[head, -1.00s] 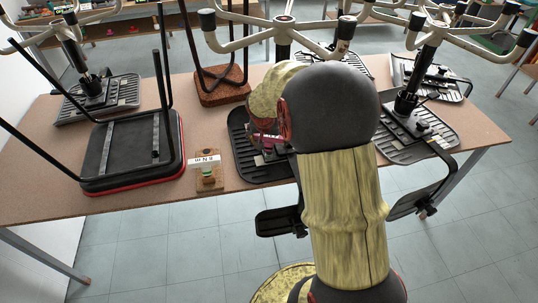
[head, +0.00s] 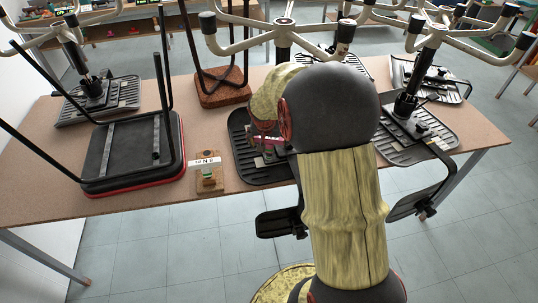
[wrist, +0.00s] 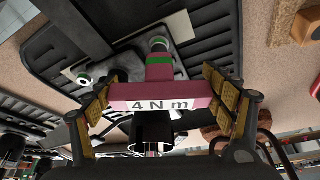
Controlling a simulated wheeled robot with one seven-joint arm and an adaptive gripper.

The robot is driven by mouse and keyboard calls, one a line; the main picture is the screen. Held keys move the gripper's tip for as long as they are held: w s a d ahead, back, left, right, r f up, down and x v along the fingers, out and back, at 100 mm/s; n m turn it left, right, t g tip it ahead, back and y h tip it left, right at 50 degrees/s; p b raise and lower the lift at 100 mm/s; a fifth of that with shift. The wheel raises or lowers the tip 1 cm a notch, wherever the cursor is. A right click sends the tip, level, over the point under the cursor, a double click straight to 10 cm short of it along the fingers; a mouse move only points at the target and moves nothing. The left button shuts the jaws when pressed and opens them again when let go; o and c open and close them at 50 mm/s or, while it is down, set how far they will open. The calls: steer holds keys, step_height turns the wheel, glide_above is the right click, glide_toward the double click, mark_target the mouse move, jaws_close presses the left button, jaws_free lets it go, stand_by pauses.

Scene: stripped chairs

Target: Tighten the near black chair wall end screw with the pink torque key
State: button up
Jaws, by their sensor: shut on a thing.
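The pink torque key (wrist: 159,93), labelled "4 N m", is a T-shaped key with a green band. My gripper (wrist: 160,98) is shut on its crossbar from both sides. In the wrist view the key's stem points at a round screw head (wrist: 159,43) on a pale plate under the black chair (head: 246,172). I cannot tell whether the tip sits in the screw or stops short of it. A second screw (wrist: 84,79) shows to the left on the plate. In the head view my arm hides most of the gripper; a little of the pink key (head: 270,141) shows.
An upturned red-edged chair (head: 130,160) is farther left. Other upturned chairs crowd the table (head: 50,185), their legs standing high around my arm. The table's front left edge is clear.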

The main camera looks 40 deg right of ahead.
stand_by(0.3)
steer(key=shift+r+p, duration=0.65)
steer(key=shift+r, duration=0.45)
steer(key=shift+r, duration=0.45)
steer(key=shift+r+p, duration=1.35)
steer(key=shift+r, duration=0.65)
steer(key=shift+f, duration=0.1)
